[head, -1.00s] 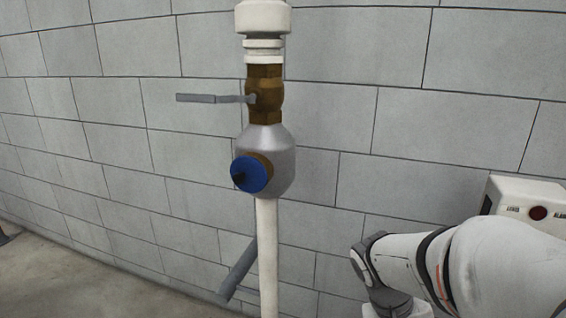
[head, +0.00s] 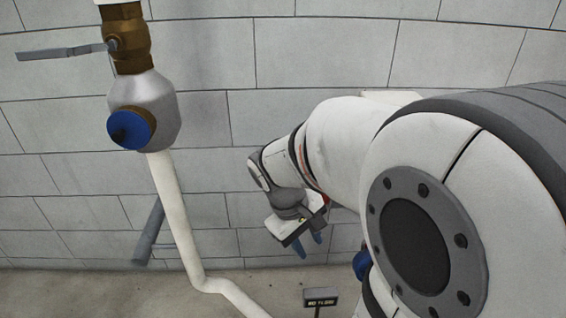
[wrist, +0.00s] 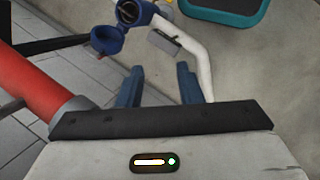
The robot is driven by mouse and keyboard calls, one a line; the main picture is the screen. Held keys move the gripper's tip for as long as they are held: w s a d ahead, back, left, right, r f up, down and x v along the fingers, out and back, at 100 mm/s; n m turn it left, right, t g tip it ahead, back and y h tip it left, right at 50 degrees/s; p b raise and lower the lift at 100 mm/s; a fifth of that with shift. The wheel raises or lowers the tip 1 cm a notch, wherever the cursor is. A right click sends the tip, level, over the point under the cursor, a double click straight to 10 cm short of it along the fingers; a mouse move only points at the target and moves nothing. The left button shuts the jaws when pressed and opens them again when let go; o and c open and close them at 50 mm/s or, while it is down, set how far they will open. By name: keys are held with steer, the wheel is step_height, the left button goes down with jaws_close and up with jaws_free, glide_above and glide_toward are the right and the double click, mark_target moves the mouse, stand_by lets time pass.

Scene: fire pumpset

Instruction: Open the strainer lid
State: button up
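The strainer is a silver-grey body (head: 160,100) on a vertical pipe at left in the head view. Its round blue lid (head: 131,129), with a dark knob in the middle, sits on the strainer's front and looks shut. My gripper (head: 309,245) is right of and lower than the lid in the picture, clearly apart from it, with its blue fingers pointing down. In the wrist view my gripper (wrist: 161,74) has its two blue fingers spread, with nothing between them. I cannot make out the strainer lid in the wrist view.
A brass valve (head: 127,40) with a grey lever (head: 60,51) sits above the strainer. A white pipe (head: 172,200) bends along the floor near a small sign (head: 321,298). The wrist view shows a blue fitting with a hanging cap (wrist: 107,41) and a red pipe (wrist: 38,80).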

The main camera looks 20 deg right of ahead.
steer(key=w+d+f+n+g+h+b, duration=0.2)
steer(key=w+d+f+n+h+b, duration=0.25)
steer(key=d+f, duration=0.35)
steer(key=w+d+f+n+g+h+b, duration=0.1)
steer(key=w+d+f+n+h+b, duration=0.3)
steer(key=d+f, duration=0.4)
steer(key=w+d+f+n+g+h+b, duration=0.25)
steer(key=d+f+n+h+b, duration=0.2)
steer(key=d+f+b, duration=0.35)
steer(key=shift+m+t, duration=0.25)
steer(key=shift+m, duration=0.05)
steer(key=shift+f+p+x, duration=0.2)
steer(key=shift+x, duration=0.95)
steer(key=shift+f+p+x, duration=0.15)
steer(key=shift+p+x, duration=0.05)
steer(key=shift+x, duration=0.95)
steer(key=shift+f+p+x, duration=0.2)
steer(key=shift+x, duration=1)
steer(key=shift+c, duration=0.5)
jaws_close()
